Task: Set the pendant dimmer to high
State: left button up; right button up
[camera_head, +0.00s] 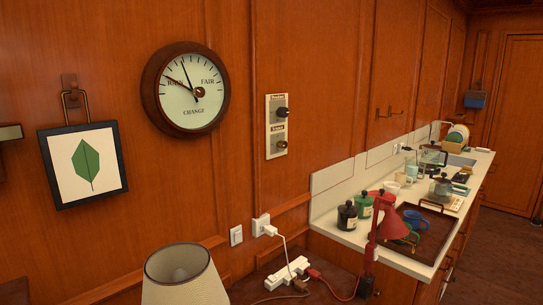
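A cream dimmer plate (270,152) is fixed to the wood-panelled wall, right of the round dial. It carries two dark round knobs, an upper knob (282,113) and a lower knob (281,146). A small dark label sits above each knob; the upper label appears to read "Pendant", but the lettering is very small. The knobs' pointer settings are too small to tell. Neither of my grippers is in view.
A lampshade (180,280) stands at the bottom, with a power strip (287,272) and a red desk lamp (391,213) to its right. The counter (340,236) holds a dark tray (440,249), bottles and dishes. The wall around the plate is clear.

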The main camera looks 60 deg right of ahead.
aim_at(282, 112)
jog(key=z, duration=0.35)
jog(key=i+z, duration=0.15)
jog(key=z, duration=0.55)
jog(key=i+z, duration=0.1)
jog(key=z, duration=0.85)
